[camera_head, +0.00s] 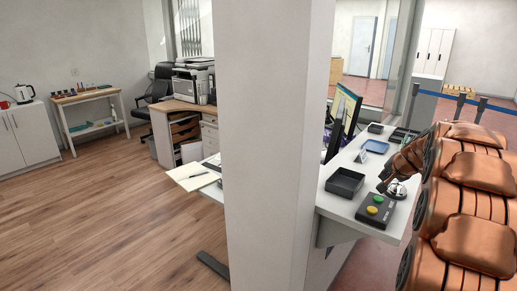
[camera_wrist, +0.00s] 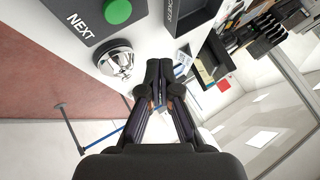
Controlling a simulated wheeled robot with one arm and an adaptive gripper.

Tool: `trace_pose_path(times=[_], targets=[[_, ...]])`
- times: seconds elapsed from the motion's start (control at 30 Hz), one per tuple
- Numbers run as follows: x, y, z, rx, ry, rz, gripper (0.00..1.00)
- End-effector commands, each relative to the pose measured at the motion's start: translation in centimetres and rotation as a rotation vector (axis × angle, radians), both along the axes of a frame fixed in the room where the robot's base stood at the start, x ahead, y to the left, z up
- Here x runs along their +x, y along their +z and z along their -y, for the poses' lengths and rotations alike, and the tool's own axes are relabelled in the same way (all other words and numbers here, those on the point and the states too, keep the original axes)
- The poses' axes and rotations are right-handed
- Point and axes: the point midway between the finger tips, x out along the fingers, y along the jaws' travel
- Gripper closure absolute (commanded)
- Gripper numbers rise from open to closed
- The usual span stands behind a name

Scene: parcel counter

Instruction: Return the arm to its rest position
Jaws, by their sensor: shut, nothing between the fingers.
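My arm (camera_head: 465,190) shows as large copper-coloured links along the right side of the head view. My gripper (camera_head: 382,186) is small there, over the counter close to the silver bell (camera_head: 397,190). In the wrist view my gripper (camera_wrist: 159,70) is shut with its dark fingertips together and nothing between them. The silver bell (camera_wrist: 116,60) is left of the fingertips in that view, apart from them. The contact or gap between gripper and bell cannot be told from the head view.
A white pillar (camera_head: 262,140) stands left of the counter. Wooden floor (camera_head: 110,215) is clear at left.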

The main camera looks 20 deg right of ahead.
Motion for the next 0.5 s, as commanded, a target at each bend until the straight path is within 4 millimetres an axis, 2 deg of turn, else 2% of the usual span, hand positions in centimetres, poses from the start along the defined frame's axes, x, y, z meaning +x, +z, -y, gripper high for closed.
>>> trace_pose_path(times=[0.07,0.17,0.27,0.37,0.5], targets=[[0.0,0.0,-0.3,0.0,0.005,-0.002,1.0],[0.2,0.0,-2.2,0.004,0.038,-0.019,1.0],[0.3,-0.1,-6.5,0.015,0.11,-0.059,1.0],[-0.4,-0.4,-12.4,0.032,0.208,-0.122,1.0],[-2.6,-1.1,-20.3,0.046,0.35,-0.219,1.0]])
